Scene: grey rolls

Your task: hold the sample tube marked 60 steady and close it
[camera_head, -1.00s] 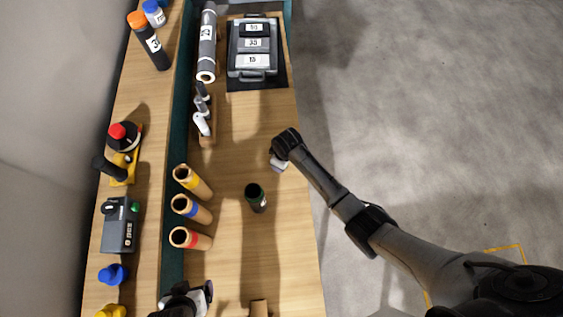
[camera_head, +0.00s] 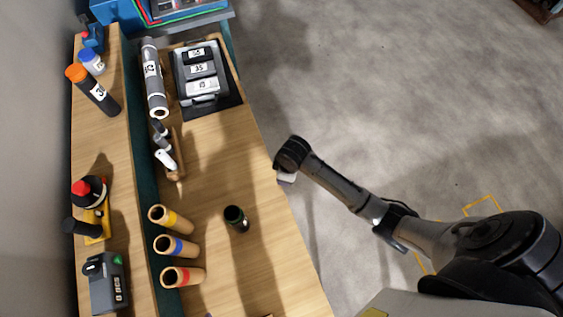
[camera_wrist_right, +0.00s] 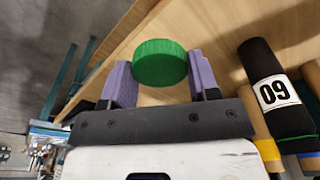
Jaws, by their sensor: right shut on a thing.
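The sample tube marked 60 (camera_head: 237,218) is black with a green ring at its open top. It stands on the bench in the head view. My left gripper is out of view.
Three cardboard tubes with yellow (camera_head: 171,219), blue (camera_head: 177,246) and red (camera_head: 183,277) bands stand left of the tube. A grey case (camera_head: 201,75) and a grey roll (camera_head: 154,78) lie at the back. A raised shelf (camera_head: 137,218) holds several items. Bench around the tube is clear.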

